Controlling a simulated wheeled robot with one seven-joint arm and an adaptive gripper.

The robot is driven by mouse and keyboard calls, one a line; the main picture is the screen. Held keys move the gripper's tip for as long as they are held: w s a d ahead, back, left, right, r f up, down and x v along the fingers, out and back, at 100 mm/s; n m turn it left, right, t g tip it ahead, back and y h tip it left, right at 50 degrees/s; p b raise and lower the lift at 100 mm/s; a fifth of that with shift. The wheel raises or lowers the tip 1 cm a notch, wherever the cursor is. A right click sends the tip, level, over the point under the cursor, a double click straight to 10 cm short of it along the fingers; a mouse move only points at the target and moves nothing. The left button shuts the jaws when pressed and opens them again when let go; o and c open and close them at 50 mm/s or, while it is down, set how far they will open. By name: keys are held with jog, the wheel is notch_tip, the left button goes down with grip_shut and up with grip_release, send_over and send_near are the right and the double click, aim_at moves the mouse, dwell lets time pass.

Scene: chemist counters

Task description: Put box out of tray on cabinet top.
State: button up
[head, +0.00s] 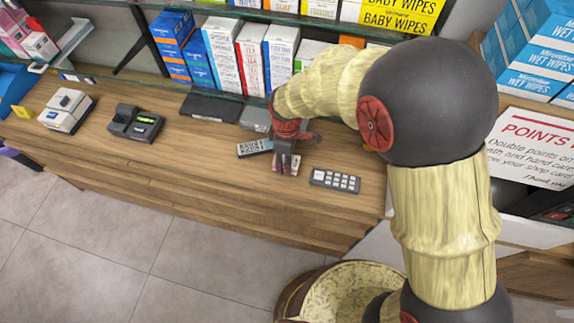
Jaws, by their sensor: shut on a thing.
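My gripper (286,164) points down at the wooden cabinet top (200,155), in the middle of the counter. It is shut on a small box (289,170) with white and reddish parts, mostly hidden by the fingers. The box is at or just above the wood; I cannot tell whether it touches. A dark shallow tray (210,107) lies behind, below the glass shelf. A grey tray-like thing (255,118) beside it is partly hidden by my arm.
A remote-like device (254,148) lies left of my gripper, and a keypad (336,180) right of it. A card terminal (135,123) and a white device (65,110) stand further left. Boxes (220,52) fill the glass shelf behind. Bare wood lies left of the remote-like device.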

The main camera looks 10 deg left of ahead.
jog(key=shift+f, duration=1.45)
jog(key=shift+f+b, duration=0.1)
jog(key=shift+b, duration=0.2)
jog(key=shift+f, duration=0.1)
jog(key=o, duration=1.2)
jog(key=shift+c, duration=0.2)
notch_tip(320, 180, up, 12)
jog(key=shift+s+r+p, duration=0.1)
jog(key=shift+r+p, duration=0.1)
jog(key=shift+p, duration=0.9)
